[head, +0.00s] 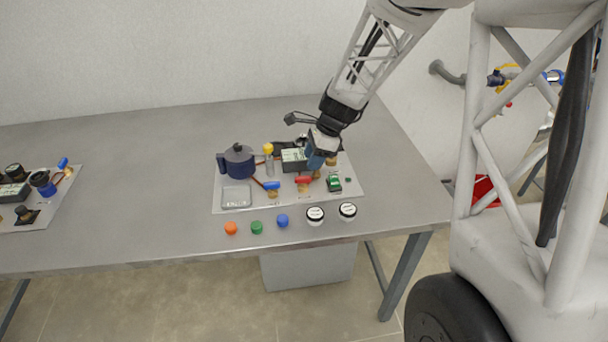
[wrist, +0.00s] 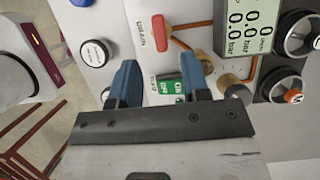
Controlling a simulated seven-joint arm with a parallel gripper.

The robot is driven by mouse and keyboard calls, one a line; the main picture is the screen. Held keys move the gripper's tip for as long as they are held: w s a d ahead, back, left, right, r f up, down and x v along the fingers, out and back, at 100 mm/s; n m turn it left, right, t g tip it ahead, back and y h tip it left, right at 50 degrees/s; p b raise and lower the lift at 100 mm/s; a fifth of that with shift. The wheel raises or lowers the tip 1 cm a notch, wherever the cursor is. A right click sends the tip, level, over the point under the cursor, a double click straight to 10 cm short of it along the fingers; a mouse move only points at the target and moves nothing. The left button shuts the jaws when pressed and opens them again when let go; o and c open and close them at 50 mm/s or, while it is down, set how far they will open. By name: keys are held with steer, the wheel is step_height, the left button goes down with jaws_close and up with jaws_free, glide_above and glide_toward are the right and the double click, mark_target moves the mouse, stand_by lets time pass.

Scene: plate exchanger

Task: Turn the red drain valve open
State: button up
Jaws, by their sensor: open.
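The red drain valve handle (head: 303,180) is on the pale panel board on the table. In the wrist view, the red handle (wrist: 160,33) is an upright bar beside the printed word DRAIN, with a copper pipe running from it. My gripper (head: 317,163) hangs over the board just behind and to the right of the handle. In the wrist view, my gripper (wrist: 147,64) shows two blue fingers spread apart with nothing between them. The handle lies beyond the fingertips, and I see no contact.
A blue valve handle (head: 271,185) is left of the red one, and a green switch (head: 334,184) is to its right. A dark pot (head: 239,160) and a display unit (head: 294,159) stand behind.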

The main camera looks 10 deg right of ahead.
mark_target(303, 177)
steer(key=shift+x, duration=3.35)
jaws_close()
